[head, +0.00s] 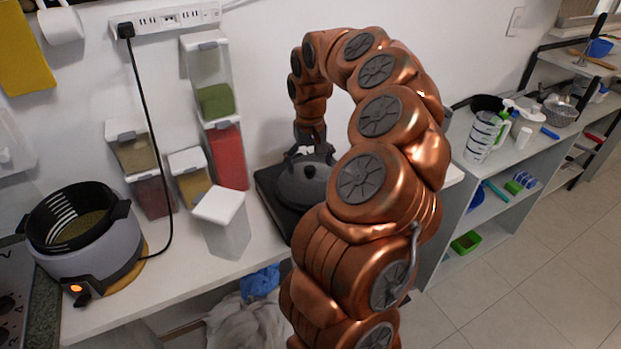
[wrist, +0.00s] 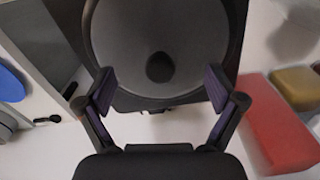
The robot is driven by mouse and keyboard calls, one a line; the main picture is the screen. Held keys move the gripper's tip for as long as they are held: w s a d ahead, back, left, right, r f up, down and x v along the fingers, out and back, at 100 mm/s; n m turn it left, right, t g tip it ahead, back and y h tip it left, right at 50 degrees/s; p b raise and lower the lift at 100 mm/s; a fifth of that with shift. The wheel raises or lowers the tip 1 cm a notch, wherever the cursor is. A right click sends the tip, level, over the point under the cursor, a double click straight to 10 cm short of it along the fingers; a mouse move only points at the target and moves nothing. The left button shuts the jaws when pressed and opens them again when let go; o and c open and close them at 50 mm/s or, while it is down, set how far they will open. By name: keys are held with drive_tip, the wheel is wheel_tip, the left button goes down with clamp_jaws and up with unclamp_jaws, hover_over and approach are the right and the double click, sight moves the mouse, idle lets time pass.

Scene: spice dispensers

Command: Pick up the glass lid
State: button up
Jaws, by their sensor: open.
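The round glass lid (head: 291,187) looks dark in the head view and sits on a black square base against the wall, partly hidden by my arm. In the wrist view the lid (wrist: 198,45) fills the upper middle, grey with a dark rim. Its dark round knob (wrist: 160,67) is at its centre. My gripper (head: 309,154) points down just above the lid. In the wrist view my gripper (wrist: 160,82) is open, with one finger on each side of the knob and nothing held. I cannot tell whether the fingers touch the lid.
Spice dispensers stand left of the lid, including a red one (head: 228,157) and a white-topped one (head: 222,225) near the counter's front. A grey cooker (head: 85,240) is farther left. A shelf unit with cups (head: 481,138) stands on the right.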

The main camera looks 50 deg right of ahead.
drive_tip(key=shift+f, duration=0.9)
clamp_jaws()
